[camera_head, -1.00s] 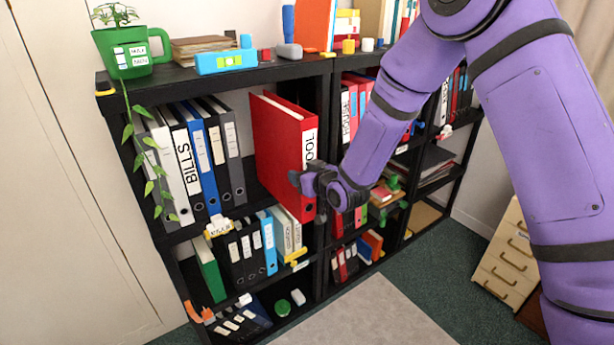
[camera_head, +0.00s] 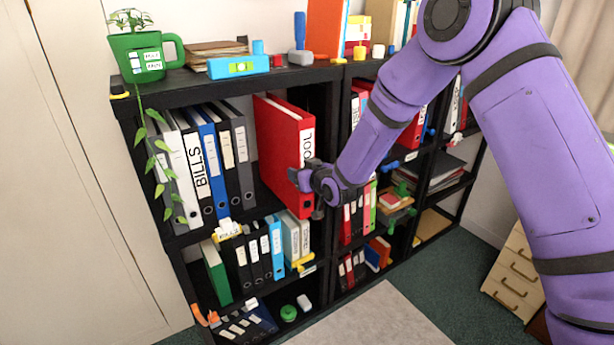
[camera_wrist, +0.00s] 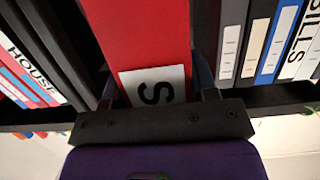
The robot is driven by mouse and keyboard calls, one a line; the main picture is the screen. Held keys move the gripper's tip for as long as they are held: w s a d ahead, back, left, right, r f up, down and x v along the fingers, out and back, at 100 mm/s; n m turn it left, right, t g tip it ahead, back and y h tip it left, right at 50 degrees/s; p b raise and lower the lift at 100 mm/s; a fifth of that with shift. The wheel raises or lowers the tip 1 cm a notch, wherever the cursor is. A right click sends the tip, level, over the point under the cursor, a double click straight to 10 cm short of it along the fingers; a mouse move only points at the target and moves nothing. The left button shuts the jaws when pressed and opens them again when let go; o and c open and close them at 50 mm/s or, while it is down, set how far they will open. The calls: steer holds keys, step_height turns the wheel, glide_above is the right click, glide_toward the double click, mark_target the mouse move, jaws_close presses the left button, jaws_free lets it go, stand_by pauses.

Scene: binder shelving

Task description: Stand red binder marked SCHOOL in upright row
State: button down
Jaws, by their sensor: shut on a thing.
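The red binder (camera_head: 285,150) stands upright, partly inside the upper left bay, its spine toward the room. Its white label shows "OOL" in the head view; the rest is hidden behind my gripper. My gripper (camera_head: 310,182) is shut on the binder's spine. In the wrist view the red binder (camera_wrist: 145,35) lies between my two fingers (camera_wrist: 158,88), with an "S" on its label. The upright row (camera_head: 205,165), with a white BILLS binder and blue, grey and black ones, stands to the left. A gap separates it from the red binder.
The black shelf unit (camera_head: 190,93) has an upright divider just right of the red binder. HOUSE binders (camera_wrist: 22,65) stand beyond the divider. A trailing plant in a green pot (camera_head: 145,55) hangs at the left. Smaller binders (camera_head: 262,250) fill the shelf below.

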steer(key=shift+w+r+x, duration=0.1)
steer(key=shift+r+x, duration=0.35)
steer(key=shift+x, duration=2.3)
steer(key=shift+w+r+x, duration=0.1)
steer(key=shift+r+x, duration=0.4)
steer(key=shift+x, duration=2.25)
steer(key=shift+w+r+x, duration=0.15)
steer(key=shift+r+x, duration=0.3)
steer(key=shift+x, duration=2.3)
steer(key=shift+a, duration=0.1)
steer(key=shift+f, duration=0.6)
steer(key=c, duration=0.5)
jaws_free()
steer(key=shift+c, duration=0.2)
steer(key=o, duration=0.5)
steer(key=shift+s+f, duration=0.1)
steer(key=shift+o, duration=0.2)
steer(key=shift+v, duration=7)
